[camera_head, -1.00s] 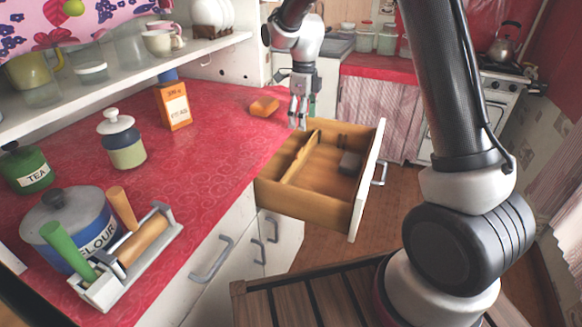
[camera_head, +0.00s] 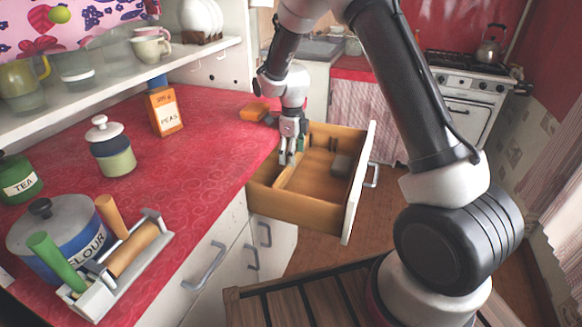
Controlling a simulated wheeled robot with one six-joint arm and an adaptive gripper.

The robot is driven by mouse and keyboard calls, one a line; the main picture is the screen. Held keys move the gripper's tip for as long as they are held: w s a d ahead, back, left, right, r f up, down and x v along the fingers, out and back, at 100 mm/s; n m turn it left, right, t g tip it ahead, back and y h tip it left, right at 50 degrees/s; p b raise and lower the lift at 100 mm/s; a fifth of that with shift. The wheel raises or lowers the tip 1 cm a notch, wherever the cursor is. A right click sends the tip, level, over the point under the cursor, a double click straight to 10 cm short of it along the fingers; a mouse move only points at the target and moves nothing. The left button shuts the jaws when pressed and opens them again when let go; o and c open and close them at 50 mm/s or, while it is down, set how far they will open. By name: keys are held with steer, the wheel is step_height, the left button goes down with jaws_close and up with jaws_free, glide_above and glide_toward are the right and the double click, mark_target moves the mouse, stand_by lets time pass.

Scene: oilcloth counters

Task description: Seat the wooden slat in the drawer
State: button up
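The open drawer (camera_head: 297,219) juts out from the counter, its white front facing right. The wooden slat (camera_head: 287,181) is inside the drawer, running lengthwise like a divider near its left side. It looks close in colour to the drawer, so whether it sits flush or tilted is unclear. My gripper (camera_head: 287,160) points down into the drawer, with its fingertips at or just above the slat. The fingers look close together, and their hold on the slat cannot be made out. The gripper hides part of the slat's far end.
A grey block (camera_head: 342,165) lies in the drawer's right part. An orange object (camera_head: 253,112) lies on the red counter (camera_head: 215,150) behind the drawer.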

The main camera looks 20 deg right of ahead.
steer(key=c, duration=1.5)
